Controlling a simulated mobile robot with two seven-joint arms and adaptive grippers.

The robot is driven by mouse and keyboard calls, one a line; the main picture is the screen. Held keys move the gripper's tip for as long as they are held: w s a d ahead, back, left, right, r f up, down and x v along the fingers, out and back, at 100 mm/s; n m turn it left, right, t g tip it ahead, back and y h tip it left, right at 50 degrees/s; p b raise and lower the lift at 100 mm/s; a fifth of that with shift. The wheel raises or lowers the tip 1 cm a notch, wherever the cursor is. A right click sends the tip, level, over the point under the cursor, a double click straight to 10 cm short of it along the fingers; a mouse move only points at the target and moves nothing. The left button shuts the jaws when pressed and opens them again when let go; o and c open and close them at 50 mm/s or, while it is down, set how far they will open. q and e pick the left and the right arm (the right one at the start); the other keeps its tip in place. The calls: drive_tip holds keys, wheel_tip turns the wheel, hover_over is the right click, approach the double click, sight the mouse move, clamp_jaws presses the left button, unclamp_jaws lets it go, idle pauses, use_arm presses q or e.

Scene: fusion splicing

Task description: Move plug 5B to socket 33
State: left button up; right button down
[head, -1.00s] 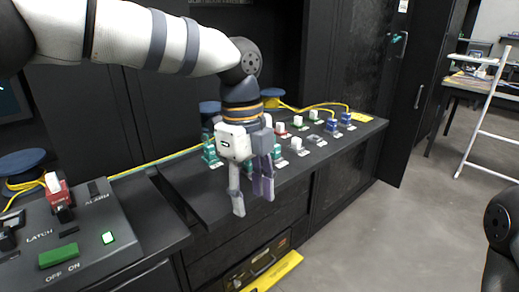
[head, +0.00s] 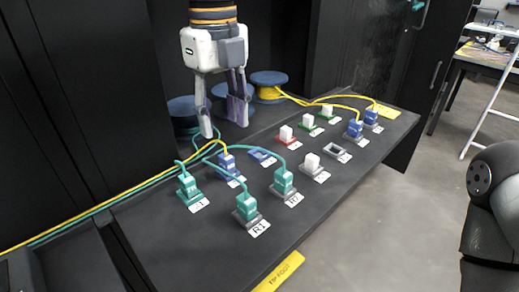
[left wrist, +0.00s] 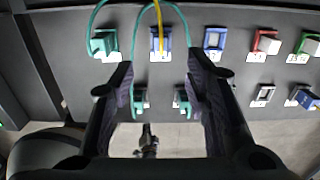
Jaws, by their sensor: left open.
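The plug and socket labels are too small for me to tell which is 5B or 33. A blue plug (head: 227,162) with a yellow cable is seated in the panel; it also shows in the left wrist view (left wrist: 160,41). A blue socket (head: 262,156) beside it looks empty, as does a grey socket (head: 337,153). Two blue plugs (head: 355,128) (head: 371,115) with yellow cables sit at the far right end. My left gripper (head: 224,128) is open and empty, fingers pointing down, above and behind the first blue plug. My right gripper is out of view.
Teal plugs (head: 187,186) (head: 246,207) (head: 283,181) with cables stand close around. White pieces sit in red (head: 286,135), green (head: 308,122) and grey (head: 311,163) sockets. Blue cable spools (head: 268,80) stand behind. The panel's (head: 170,250) front left is clear.

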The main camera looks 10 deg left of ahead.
sight(226, 156)
use_arm(q)
drive_tip(key=shift+w+f, duration=0.1)
drive_tip(key=shift+f, duration=4.5)
drive_tip(key=shift+r, duration=0.1)
clamp_jaws()
drive_tip(key=shift+r, duration=2.95)
